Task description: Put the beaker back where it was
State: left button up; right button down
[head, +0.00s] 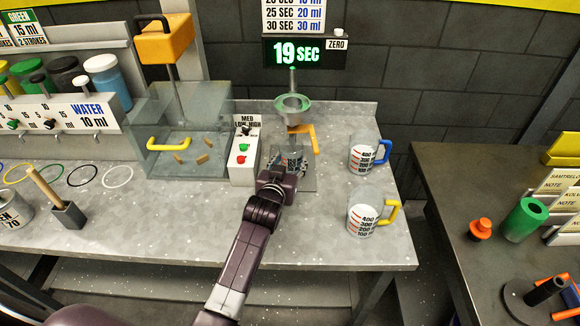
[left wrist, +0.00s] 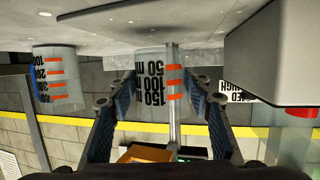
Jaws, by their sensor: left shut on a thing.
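A small clear beaker (head: 291,156) with black numbers and red marks is below the grey funnel (head: 293,106) of the dispenser stand. My left gripper (head: 289,163) is shut on it. In the left wrist view the beaker (left wrist: 152,88) appears upside down between the two fingers of the left gripper (left wrist: 160,105), with its 50, 100 and 150 ml marks visible. Its base is near the counter surface; I cannot tell whether it touches. The gripper hides part of it in the head view. My right gripper is not in view.
A control box (head: 243,155) with red and green buttons stands just left of the beaker. Blue-handled (head: 363,154) and yellow-handled (head: 367,216) measuring jugs stand at right. An orange lever (head: 312,137) hangs under the funnel. A timer (head: 303,52) reads 19 SEC. The counter's front middle (head: 180,220) is clear.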

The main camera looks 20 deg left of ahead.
pick_arm(q)
notch_tip(320, 180, down, 2)
jog(key=shift+f, duration=0.1)
jog(key=shift+f, duration=0.1)
jog(key=o, duration=1.3)
jog(key=v, duration=1.2)
